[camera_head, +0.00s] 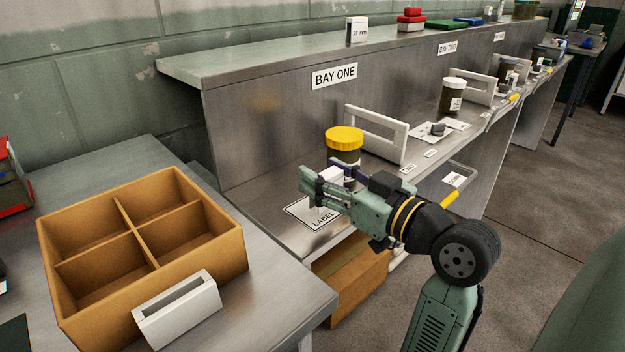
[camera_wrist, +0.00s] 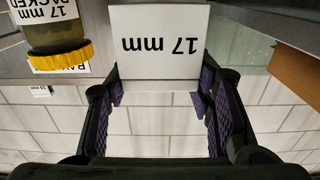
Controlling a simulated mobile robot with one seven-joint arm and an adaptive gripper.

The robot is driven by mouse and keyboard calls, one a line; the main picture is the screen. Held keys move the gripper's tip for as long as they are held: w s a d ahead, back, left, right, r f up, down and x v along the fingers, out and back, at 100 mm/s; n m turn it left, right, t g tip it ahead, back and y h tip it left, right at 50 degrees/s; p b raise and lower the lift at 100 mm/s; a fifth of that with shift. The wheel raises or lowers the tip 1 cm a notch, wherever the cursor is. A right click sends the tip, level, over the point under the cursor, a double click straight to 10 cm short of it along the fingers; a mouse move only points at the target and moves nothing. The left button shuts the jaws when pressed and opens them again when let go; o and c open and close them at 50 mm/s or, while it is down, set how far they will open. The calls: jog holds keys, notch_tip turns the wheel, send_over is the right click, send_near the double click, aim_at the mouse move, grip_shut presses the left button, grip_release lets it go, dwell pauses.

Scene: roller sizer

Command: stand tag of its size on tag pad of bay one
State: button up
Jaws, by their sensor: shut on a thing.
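My gripper (camera_head: 322,186) is over the front of bay one, its fingers shut on a white tag (camera_head: 331,174). In the wrist view the tag (camera_wrist: 160,65) sits between the fingers and reads "17 mm", upside down in that picture. Below the gripper lies the white tag pad (camera_head: 296,211) marked "LABEL", partly covered by the fingers. Whether the tag touches the pad cannot be told. A dark jar with a yellow lid (camera_head: 344,137) stands just behind; its label in the wrist view (camera_wrist: 45,12) reads "17 mm" and "PACKED".
A sign (camera_head: 335,76) reads "BAY ONE". A white handled rack (camera_head: 378,134) stands right of the jar. A four-compartment wooden box (camera_head: 215,222) and a grey holder (camera_head: 178,310) occupy the left table.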

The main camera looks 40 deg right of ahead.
aim_at(323, 173)
jog(key=w, duration=0.3)
jog(key=shift+w+d+f, duration=0.1)
jog(key=shift+w+f, duration=0.05)
jog(key=shift+w, duration=0.25)
jog(key=shift+w+f+p, duration=0.1)
jog(key=shift+f+p, duration=0.3)
jog(key=shift+f, duration=1.4)
jog(key=shift+f, duration=0.15)
jog(key=o, duration=0.9)
jog(key=shift+o, duration=0.2)
jog(key=shift+r, duration=0.2)
jog(key=s+b, duration=0.2)
jog(key=s, duration=1)
jog(key=shift+d, duration=0.45)
